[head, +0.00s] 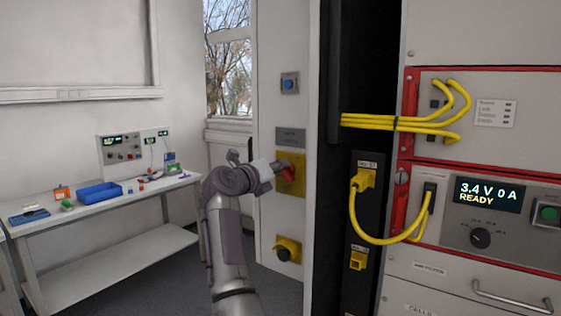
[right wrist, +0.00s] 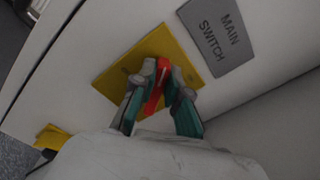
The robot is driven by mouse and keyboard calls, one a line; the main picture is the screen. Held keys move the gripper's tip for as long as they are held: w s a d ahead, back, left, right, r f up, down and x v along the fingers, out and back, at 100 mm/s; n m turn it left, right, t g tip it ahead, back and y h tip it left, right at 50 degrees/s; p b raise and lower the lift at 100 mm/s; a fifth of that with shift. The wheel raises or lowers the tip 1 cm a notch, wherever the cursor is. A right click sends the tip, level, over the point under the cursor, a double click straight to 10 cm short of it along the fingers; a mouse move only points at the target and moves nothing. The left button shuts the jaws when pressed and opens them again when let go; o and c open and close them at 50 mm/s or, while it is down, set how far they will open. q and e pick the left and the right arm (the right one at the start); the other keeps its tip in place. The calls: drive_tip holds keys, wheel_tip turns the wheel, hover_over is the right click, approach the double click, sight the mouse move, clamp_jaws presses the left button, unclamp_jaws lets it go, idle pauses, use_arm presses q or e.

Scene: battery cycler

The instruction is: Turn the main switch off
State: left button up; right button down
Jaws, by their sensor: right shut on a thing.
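The main switch has a red handle (head: 287,175) on a yellow plate (head: 298,187), fixed to the grey cabinet's side panel. A grey label (right wrist: 217,38) reading MAIN SWITCH sits beside the plate in the right wrist view. My right gripper (head: 279,170) is at the switch in the head view. In the right wrist view its fingers (right wrist: 162,88) are closed on either side of the red handle (right wrist: 157,88). The handle is partly hidden between the fingers, and it looks tilted in both views. My left gripper is not in view.
A blue button (head: 289,84) is above the switch and a yellow-based knob (head: 287,250) below it. Yellow cables (head: 385,242) hang in the rack to the right. Its display (head: 488,194) reads 3.4 V 0 A READY. A workbench (head: 120,215) stands at the left.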

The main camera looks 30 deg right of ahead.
drive_tip(key=shift+w+a+f+n+p, duration=0.1)
drive_tip(key=shift+f+n+p, duration=0.1)
drive_tip(key=shift+n+p, duration=1.45)
drive_tip(key=shift+w+a+f+n+p, duration=0.1)
drive_tip(key=shift+f+n+p, duration=0.1)
drive_tip(key=shift+n+p, duration=1.45)
drive_tip(key=shift+w+f+n+p, duration=0.15)
drive_tip(key=shift+n+p, duration=0.9)
drive_tip(key=shift+n, duration=1.15)
drive_tip(key=shift+f, duration=0.1)
drive_tip(key=c, duration=1.2)
unclamp_jaws()
